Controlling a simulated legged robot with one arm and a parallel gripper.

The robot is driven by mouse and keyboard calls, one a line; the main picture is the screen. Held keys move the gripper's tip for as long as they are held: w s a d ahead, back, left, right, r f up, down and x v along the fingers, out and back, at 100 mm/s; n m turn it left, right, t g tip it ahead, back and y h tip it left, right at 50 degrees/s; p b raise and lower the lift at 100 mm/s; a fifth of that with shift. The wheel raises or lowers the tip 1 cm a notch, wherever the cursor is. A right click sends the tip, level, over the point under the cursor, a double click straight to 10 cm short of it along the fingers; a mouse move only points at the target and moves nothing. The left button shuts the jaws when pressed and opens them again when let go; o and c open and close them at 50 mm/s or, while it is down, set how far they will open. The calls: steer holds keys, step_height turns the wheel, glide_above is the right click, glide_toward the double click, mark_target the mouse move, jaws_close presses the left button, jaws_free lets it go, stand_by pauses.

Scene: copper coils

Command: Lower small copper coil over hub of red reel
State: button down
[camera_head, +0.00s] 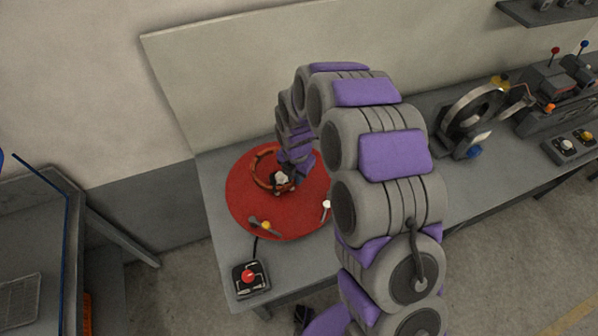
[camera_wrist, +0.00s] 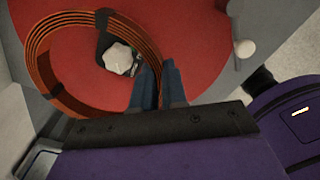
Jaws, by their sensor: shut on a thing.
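The small copper coil (camera_wrist: 42,48) is an orange ring, and its right side is between the fingers of my gripper (camera_wrist: 158,70). It also shows in the head view (camera_head: 256,172), over the red reel (camera_head: 250,207). The reel is a wide red disc, and its surface fills much of the wrist view (camera_wrist: 205,30). The hub (camera_wrist: 118,58), with a white knob on top, shows inside the coil's opening, nearer its right side. I cannot tell whether the coil is above the hub or around it. My arm hides part of the reel's right side in the head view.
A yellow-knobbed lever (camera_head: 265,225) and a white knob (camera_head: 327,205) are at the reel's edge. A box with a red button (camera_head: 249,277) sits at the bench's front left corner. A grey ring-shaped machine (camera_head: 472,115) stands to the right. A panel (camera_head: 230,80) rises behind the bench.

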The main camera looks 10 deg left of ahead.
mark_target(299, 195)
steer(key=shift+f, duration=0.5)
steer(key=shift+d+f, duration=0.15)
steer(key=shift+f, duration=0.15)
steer(key=shift+d+f+b, duration=0.3)
steer(key=shift+d+f, duration=0.55)
steer(key=shift+d, duration=0.15)
steer(key=shift+a+f+b, duration=0.1)
steer(key=shift+a+f, duration=0.25)
steer(key=shift+f, duration=0.3)
steer(key=shift+a+f+b, duration=0.1)
steer(key=shift+a+f, duration=0.25)
steer(key=shift+f, duration=0.35)
steer(key=shift+a+f+b, duration=0.1)
steer(key=shift+a+f, duration=0.25)
steer(key=shift+f, duration=0.3)
steer(key=shift+d, duration=0.75)
steer(key=c, duration=1.5)
jaws_free()
steer(key=shift+d, duration=0.1)
steer(key=o, duration=0.4)
steer(key=shift+a, duration=0.45)
steer(key=shift+d, duration=0.15)
